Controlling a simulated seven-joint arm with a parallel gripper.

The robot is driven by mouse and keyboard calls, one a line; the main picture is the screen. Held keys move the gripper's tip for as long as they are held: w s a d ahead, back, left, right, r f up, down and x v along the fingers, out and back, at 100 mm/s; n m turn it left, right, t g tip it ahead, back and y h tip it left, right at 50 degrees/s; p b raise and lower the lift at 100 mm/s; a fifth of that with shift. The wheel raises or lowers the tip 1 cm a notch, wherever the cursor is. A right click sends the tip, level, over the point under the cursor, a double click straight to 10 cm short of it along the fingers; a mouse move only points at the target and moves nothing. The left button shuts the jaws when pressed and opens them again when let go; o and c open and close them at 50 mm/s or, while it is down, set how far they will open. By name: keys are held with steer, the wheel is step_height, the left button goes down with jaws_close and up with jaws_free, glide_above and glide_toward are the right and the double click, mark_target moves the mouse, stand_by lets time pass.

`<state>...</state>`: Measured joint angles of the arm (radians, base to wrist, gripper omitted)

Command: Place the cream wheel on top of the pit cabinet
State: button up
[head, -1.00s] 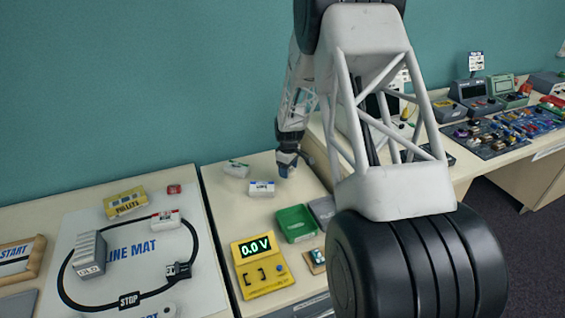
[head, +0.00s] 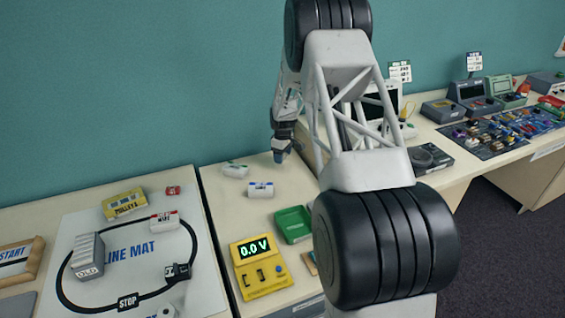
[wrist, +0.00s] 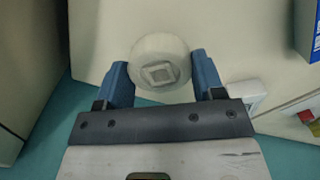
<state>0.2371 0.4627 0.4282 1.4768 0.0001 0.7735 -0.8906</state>
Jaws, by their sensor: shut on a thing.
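The cream wheel (wrist: 150,50) is between the two blue fingers of my gripper (wrist: 159,68) in the wrist view. It is round and pale, with a square recess in its face. The fingers are shut on its sides. In the head view my gripper (head: 281,156) hangs over the back right of the cream table, and the wheel cannot be made out there. I cannot pick out the pit cabinet for certain in either view; my arm covers part of the tables.
Two small pale blocks (head: 261,189) (head: 235,170) lie on the table near my gripper. A green tray (head: 293,224) and a yellow meter (head: 259,266) reading 0.0 V are nearer. A line mat (head: 125,277) lies left. Devices and a dark parts board (head: 485,139) stand right.

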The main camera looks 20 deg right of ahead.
mark_target(282, 167)
stand_by(0.3)
steer(key=shift+f, duration=1.75)
steer(key=shift+f, duration=0.1)
steer(key=o, duration=0.9)
step_height(282, 167, up, 12)
